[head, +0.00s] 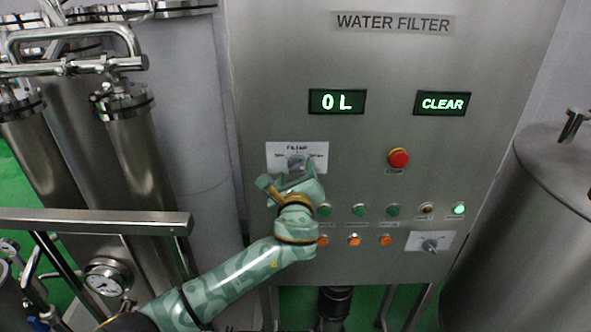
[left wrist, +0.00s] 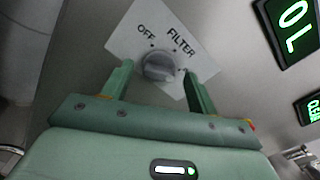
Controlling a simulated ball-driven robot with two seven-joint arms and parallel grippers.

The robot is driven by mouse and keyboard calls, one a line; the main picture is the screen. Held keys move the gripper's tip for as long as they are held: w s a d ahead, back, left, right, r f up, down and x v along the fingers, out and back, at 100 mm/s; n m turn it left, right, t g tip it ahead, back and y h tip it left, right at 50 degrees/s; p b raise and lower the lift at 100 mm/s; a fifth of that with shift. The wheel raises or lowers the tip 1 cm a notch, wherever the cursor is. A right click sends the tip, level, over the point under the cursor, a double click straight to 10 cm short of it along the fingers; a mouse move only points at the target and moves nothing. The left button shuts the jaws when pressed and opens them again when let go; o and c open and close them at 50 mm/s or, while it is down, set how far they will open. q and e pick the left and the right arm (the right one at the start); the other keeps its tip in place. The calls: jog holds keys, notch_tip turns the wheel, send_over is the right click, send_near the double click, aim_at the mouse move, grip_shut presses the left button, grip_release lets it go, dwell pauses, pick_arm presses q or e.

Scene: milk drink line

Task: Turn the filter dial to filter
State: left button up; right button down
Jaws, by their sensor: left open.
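The filter dial is a grey knob (left wrist: 159,66) on a white plate (left wrist: 200,66) marked OFF and FILTER in the left wrist view. I cannot tell clearly which mark the knob points to. In the head view the white plate (head: 317,150) is on the steel panel, and its lower part is partly hidden by my left gripper (head: 293,172). My left gripper is open, with one finger on each side of the knob in the left wrist view (left wrist: 157,78). I cannot tell whether the fingers touch it. My right gripper is not in view.
The WATER FILTER panel (head: 270,60) has displays reading 0 L (head: 337,102) and CLEAR (head: 442,104). A red stop button (head: 398,158), several green and orange buttons, and a second dial (head: 430,243) lie to the right. Steel tanks and pipes flank the panel.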

pick_arm(q)
jog(key=shift+w+d, duration=0.1)
jog(key=shift+w, duration=0.5)
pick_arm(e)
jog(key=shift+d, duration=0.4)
pick_arm(q)
jog(key=shift+c, duration=0.3)
jog(key=shift+s, duration=0.1)
jog(key=c, duration=0.9)
jog(key=shift+c, duration=0.2)
